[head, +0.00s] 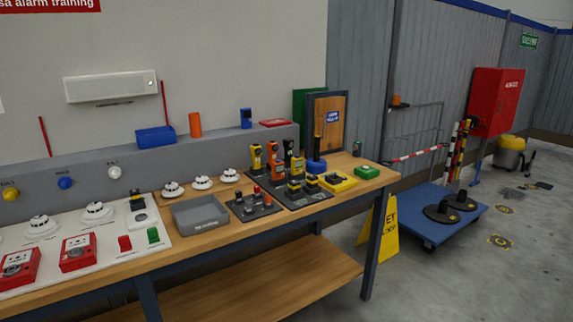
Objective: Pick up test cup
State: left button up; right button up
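No thing in view is clearly marked as the test cup. An orange upright cylinder (195,124), cup-like in shape, stands on the grey ledge behind the workbench, just right of a blue box. A smaller orange piece (396,101) sits on a dark bracket by the grey wall panels, too small to make out. Neither of my grippers is in view.
The wooden workbench (300,217) carries a grey tray (201,226), white detectors (202,182), red call points (79,252) and handheld devices (274,160). A yellow wet-floor sign (386,232) and a blue platform cart (432,228) stand right of it. Floor is clear in the right foreground.

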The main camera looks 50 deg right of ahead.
aim_at(316, 166)
jog(key=z, duration=1.9)
